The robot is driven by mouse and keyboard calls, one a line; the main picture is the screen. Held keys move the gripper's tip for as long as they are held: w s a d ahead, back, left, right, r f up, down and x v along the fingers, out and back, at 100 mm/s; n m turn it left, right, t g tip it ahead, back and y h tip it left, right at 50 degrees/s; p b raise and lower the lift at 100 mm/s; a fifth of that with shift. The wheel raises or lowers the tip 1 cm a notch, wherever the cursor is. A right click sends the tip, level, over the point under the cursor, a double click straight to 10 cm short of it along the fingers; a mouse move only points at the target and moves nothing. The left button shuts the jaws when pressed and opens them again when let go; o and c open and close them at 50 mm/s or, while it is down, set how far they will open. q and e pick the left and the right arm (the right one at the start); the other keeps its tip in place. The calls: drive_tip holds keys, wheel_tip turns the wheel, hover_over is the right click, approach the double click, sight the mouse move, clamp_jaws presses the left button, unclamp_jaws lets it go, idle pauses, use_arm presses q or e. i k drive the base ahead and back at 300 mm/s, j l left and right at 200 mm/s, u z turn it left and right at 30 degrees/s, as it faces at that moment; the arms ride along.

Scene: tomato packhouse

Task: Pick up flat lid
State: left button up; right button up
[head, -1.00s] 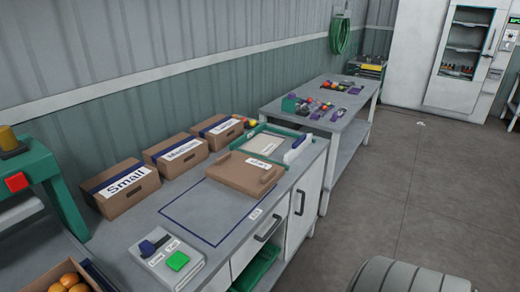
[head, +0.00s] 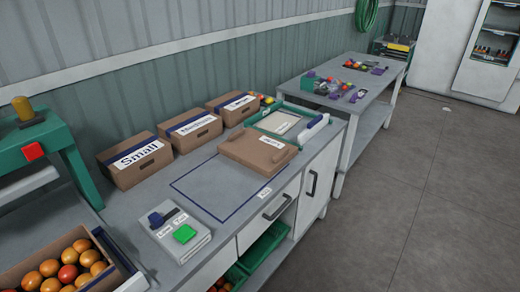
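A flat brown cardboard lid (head: 246,154) with a small white label lies on the grey workbench (head: 221,187). It sits at the far end of a blue outlined rectangle, in front of a green-edged tray (head: 255,121) holding a pale sheet. I cannot tell whether the lid's far edge touches the tray. Nothing lies on top of the lid apart from its label. Neither of my grippers is in view.
Brown boxes labelled Small (head: 146,173), Medium (head: 198,139) and a third (head: 228,114) stand along the wall. A device with a green button (head: 168,239) and a crate of tomatoes (head: 118,276) are nearer. Open floor (head: 430,190) lies right.

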sight(264, 154)
drive_tip(key=u, duration=1.75)
drive_tip(key=z, duration=1.75)
drive_tip(key=i+l+u, duration=0.15)
drive_tip(key=i+l, duration=0.15)
drive_tip(key=i, duration=0.2)
